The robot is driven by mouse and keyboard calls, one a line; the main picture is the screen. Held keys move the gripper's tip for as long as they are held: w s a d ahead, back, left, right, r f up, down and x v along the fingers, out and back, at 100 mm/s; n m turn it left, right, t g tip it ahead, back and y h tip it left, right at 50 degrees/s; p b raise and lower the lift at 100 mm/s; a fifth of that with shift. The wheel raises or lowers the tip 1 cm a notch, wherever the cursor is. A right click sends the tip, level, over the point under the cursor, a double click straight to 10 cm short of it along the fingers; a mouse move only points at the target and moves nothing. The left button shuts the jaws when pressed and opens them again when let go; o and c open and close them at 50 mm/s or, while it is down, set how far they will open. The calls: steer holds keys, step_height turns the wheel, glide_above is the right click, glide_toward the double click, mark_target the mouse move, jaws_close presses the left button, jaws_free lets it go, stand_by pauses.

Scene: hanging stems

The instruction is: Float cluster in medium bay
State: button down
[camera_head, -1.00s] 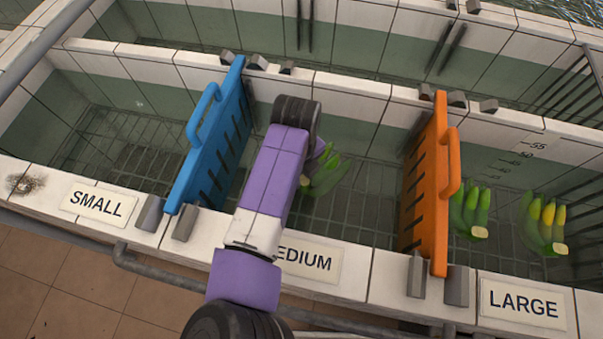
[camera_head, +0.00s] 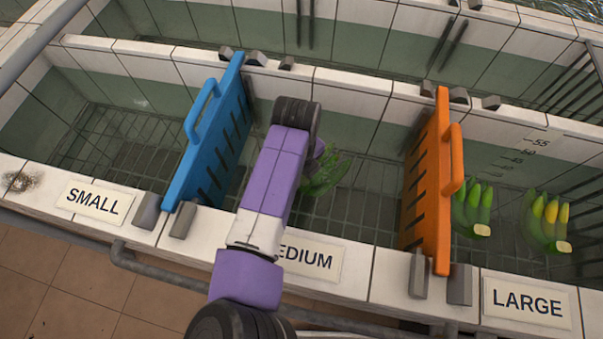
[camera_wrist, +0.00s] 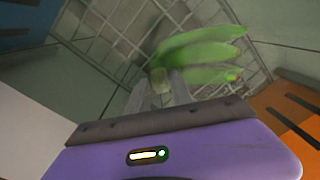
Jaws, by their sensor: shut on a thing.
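A green banana cluster (camera_head: 325,177) is in the medium bay, partly hidden behind my purple arm in the head view. In the wrist view the cluster (camera_wrist: 200,55) fans out to the right, and its cut stem end sits between my gripper's fingers (camera_wrist: 165,88). My gripper is shut on the cluster at that stem. The medium bay (camera_head: 365,205) lies between the blue divider and the orange divider, with a wire rack floor. Its label (camera_head: 312,261) is partly covered by my arm. Whether the cluster touches the rack is unclear.
The blue divider (camera_head: 212,140) stands left of my arm and the orange divider (camera_head: 428,190) stands to the right. Two clusters (camera_head: 472,210) (camera_head: 545,222) sit in the large bay. The small bay (camera_head: 120,140) looks empty.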

steer(key=shift+f, duration=0.15)
steer(key=c, duration=1.1)
jaws_free()
step_height(320, 180, up, 7)
steer(key=shift+s+a+r+b, duration=0.15)
steer(key=shift+r+b, duration=0.05)
steer(key=shift+b, duration=0.25)
step_height(320, 180, up, 18)
steer(key=p, duration=1.1)
